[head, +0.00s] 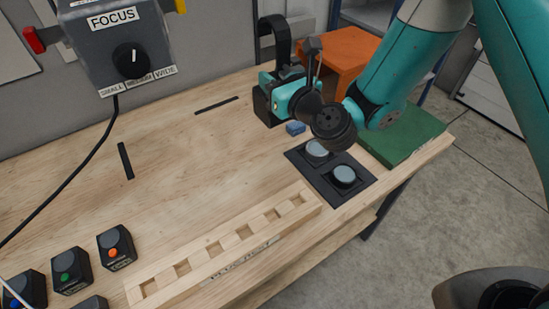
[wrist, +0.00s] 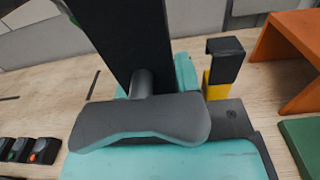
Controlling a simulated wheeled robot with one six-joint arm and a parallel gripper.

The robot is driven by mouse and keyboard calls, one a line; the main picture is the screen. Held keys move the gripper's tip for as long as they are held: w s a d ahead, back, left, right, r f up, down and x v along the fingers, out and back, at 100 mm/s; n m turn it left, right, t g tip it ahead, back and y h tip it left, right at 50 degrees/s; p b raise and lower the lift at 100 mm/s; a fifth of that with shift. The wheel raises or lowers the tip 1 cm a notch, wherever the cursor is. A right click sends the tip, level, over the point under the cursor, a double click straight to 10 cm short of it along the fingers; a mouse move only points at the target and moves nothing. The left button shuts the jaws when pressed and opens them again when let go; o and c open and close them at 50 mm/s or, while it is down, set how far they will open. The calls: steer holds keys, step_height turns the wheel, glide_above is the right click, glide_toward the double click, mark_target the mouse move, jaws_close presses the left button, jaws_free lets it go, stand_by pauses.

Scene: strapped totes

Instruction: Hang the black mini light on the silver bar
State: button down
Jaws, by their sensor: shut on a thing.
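A black thing with an arched, strap-like top (head: 278,26), which I take to be the black mini light, stands upright at my gripper (head: 268,92) near the back of the bench. My teal gripper is shut on it and partly hides its lower part. In the wrist view the black piece (wrist: 125,35) rises large at upper left. A dark grey rounded piece on a short post (wrist: 140,122) covers the spot where the jaws meet it. I cannot make out the silver bar in either view.
A FOCUS box (head: 118,50) hangs at upper left. An orange stand (head: 345,55) and green mat (head: 405,137) are near my arm. A small blue block (head: 295,128), a black panel with two round pads (head: 329,183) and a slotted wooden rack (head: 225,250) lie nearer. Mid-left bench is mostly clear.

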step_height(320, 180, down, 20)
steer(key=b, duration=1.9)
steer(key=shift+r, duration=0.15)
steer(key=shift+f, duration=0.2)
steer(key=c, duration=0.8)
jaws_free()
